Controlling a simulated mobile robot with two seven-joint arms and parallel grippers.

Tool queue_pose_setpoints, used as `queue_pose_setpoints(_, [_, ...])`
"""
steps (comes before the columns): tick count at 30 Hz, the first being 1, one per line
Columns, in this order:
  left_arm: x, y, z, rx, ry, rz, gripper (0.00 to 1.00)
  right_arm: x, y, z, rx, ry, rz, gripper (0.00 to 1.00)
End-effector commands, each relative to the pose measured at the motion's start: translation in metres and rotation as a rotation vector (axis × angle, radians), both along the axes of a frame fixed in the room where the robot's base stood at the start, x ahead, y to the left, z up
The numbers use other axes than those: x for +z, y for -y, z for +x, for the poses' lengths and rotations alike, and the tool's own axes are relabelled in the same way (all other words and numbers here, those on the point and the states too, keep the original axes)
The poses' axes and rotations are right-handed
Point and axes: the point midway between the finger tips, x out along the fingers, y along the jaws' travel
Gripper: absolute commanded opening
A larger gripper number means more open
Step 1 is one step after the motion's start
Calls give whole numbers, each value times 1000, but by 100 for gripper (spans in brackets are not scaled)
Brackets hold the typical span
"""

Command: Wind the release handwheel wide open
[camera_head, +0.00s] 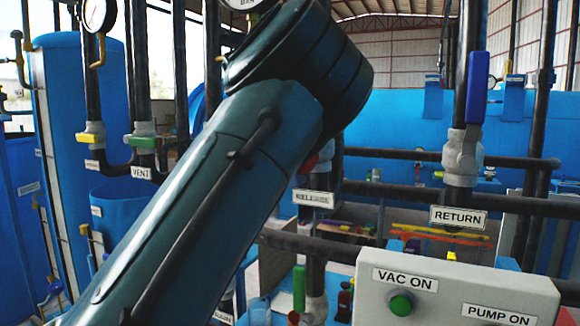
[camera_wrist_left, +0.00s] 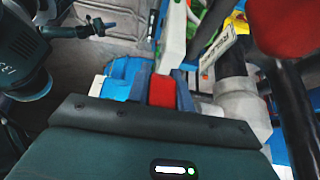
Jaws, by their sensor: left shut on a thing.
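My left arm crosses the middle of the head view and hides most of the release valve. Beside the arm, above the RELEASE label (camera_head: 313,198), a little red (camera_head: 312,164) shows next to a grey fitting. In the left wrist view my left gripper (camera_wrist_left: 163,88) is shut on a red piece (camera_wrist_left: 162,92), in line with a pale bar (camera_wrist_left: 173,45). I cannot tell whether this piece is the handwheel's rim or a handle. A grey valve body (camera_wrist_left: 240,108) stands close at the right. My right gripper is not in view.
A control box (camera_head: 455,292) with a green button stands at the lower right. The RETURN valve (camera_head: 462,155) has an upright blue lever (camera_head: 476,88). Dark pipes (camera_head: 450,194) run across behind. A large red shape (camera_wrist_left: 285,25) is close at the wrist view's upper right.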

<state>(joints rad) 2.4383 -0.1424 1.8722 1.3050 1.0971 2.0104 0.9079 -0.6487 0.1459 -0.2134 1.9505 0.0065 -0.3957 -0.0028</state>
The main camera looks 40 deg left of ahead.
Motion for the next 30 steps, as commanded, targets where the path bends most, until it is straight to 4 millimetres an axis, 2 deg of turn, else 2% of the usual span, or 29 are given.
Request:
queue_pose_setpoints(12, [-2, 6, 2, 1, 81, -257, 0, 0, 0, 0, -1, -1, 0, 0])
queue_pose_setpoints(30, [-3, 7, 2, 1, 99, -324, 0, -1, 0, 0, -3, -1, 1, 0])
